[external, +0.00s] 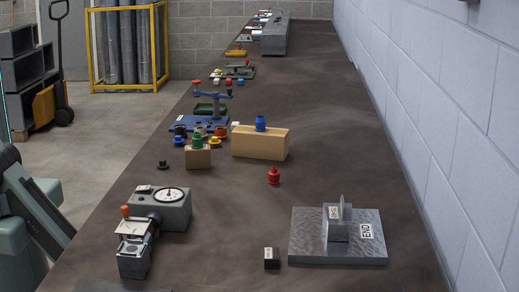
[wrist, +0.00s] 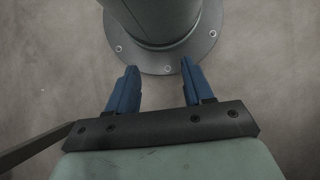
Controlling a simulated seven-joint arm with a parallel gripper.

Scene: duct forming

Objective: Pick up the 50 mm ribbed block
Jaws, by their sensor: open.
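A small dark block (external: 271,258) with a pale labelled face stands on the bench at the front, left of the metal plate. I cannot make out ribs or a size on it, so I cannot tell if it is the 50 mm ribbed block. A grey metal block (external: 336,233) with a label and an upright fin stands on the metal plate (external: 305,249), beside an END label. My gripper (wrist: 155,86) shows in the wrist view with its two blue fingers apart and nothing between them. It is not in the external view.
A grey dial gauge device (external: 176,209) stands at the front left. A red knobbed weight (external: 273,176), a cardboard box (external: 260,145) and a smaller box (external: 198,158) stand behind. A pale wall (external: 430,110) borders the right.

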